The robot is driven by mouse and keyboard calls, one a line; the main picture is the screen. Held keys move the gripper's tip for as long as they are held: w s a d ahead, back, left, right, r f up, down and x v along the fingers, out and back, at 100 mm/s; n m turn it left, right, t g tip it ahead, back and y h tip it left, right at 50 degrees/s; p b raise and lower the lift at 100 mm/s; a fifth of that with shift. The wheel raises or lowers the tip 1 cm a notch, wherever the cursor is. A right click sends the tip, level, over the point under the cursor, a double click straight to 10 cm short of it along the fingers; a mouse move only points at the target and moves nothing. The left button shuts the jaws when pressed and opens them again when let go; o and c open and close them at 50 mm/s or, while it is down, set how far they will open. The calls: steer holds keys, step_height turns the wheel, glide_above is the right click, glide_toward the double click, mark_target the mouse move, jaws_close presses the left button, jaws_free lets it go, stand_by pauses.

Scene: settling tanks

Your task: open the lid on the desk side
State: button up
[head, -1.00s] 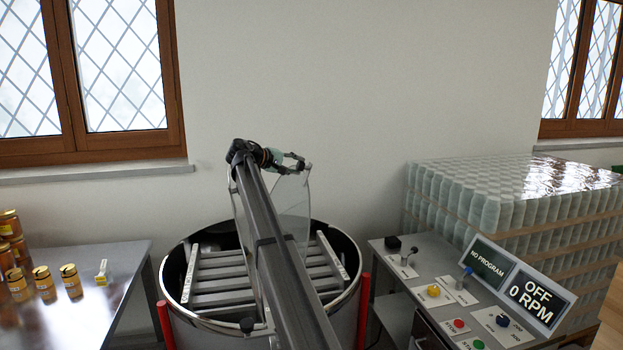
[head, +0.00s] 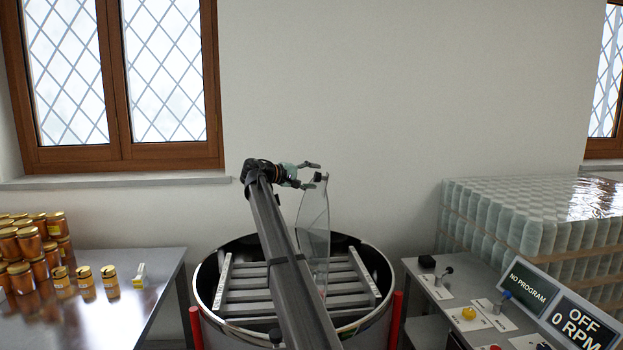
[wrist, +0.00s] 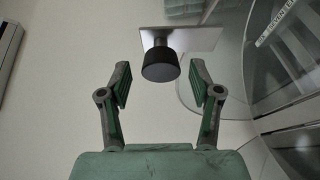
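A round steel tank (head: 212,270) stands in the middle of the head view, open at the top, with metal slats visible inside. A clear lid panel (head: 313,228) stands raised, nearly upright, over the tank, right of my arm. Its black knob (head: 319,177) is near its top edge. My gripper (head: 313,175) is open beside that knob. In the wrist view, the black knob (wrist: 160,66) lies between and a little beyond the open fingertips of my gripper (wrist: 160,82), without visible contact. My arm hides part of the tank and any panel behind it.
A steel desk (head: 150,300) with honey jars (head: 35,255) is at left. A control desk (head: 440,300) with buttons and an "OFF 0 RPM" display (head: 582,328) is at right. Wrapped jars (head: 540,215) are stacked behind it. A wall and window (head: 160,80) stand behind the tank.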

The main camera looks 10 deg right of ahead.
steer(key=v, duration=1.2)
stand_by(0.3)
